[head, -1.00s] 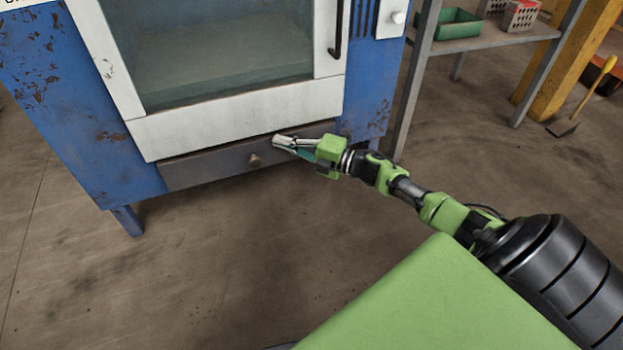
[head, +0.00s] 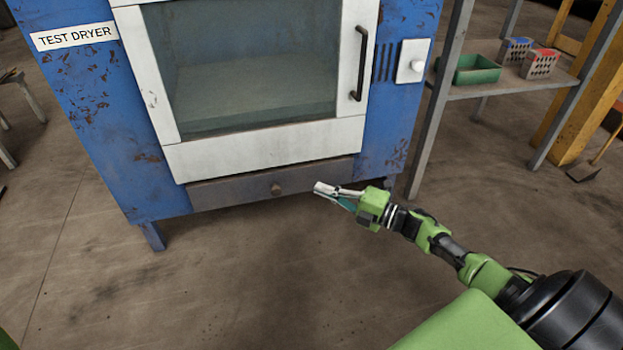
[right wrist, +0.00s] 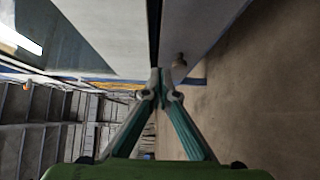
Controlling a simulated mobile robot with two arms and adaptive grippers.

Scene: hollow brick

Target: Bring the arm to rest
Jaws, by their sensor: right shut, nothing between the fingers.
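My right gripper (head: 330,190) is shut and empty. My right arm reaches in from the lower right. My left gripper is not in view.
The blue dryer (head: 165,180) has a glass door, a black handle (head: 360,63) and a shut grey drawer (head: 230,190) below. On the right, a metal shelf (head: 510,88) holds a green bin (head: 470,70) and hollow bricks (head: 540,64). The floor (head: 250,280) in front is clear.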

